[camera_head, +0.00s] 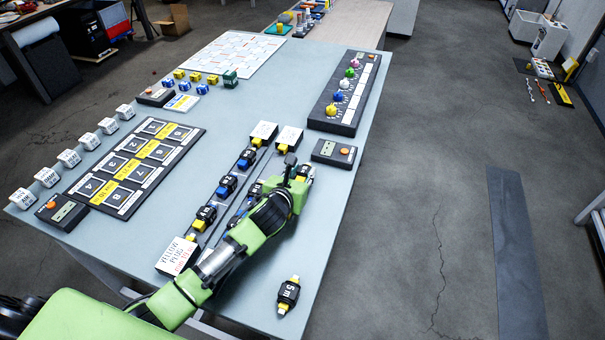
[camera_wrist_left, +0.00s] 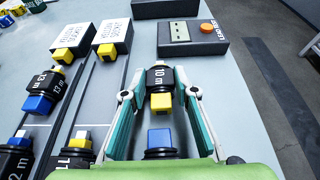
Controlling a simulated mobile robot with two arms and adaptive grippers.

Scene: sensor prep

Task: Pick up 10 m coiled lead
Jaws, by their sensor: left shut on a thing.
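The 10 m coiled lead (camera_wrist_left: 160,76) is a black coil with white print, a yellow end towards me and a pale end away. It is between the fingers of my left gripper (camera_wrist_left: 160,88), which is shut on it, one finger at each side. In the head view, my left gripper (camera_head: 301,176) is over the table's right part, and the lead (camera_head: 306,170) shows only partly past it. A blue plug end (camera_wrist_left: 159,139) lies nearer my palm in the wrist view; I cannot tell whether it touches the lead. My right gripper is not in view.
Other coiled leads (camera_head: 227,186) lie in rails left of my gripper, by white labelled blocks (camera_head: 263,131). A 5 m lead (camera_head: 288,294) lies alone near the table's (camera_head: 250,308) right edge. A dark box with an orange button (camera_head: 334,153) stands just beyond my gripper.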

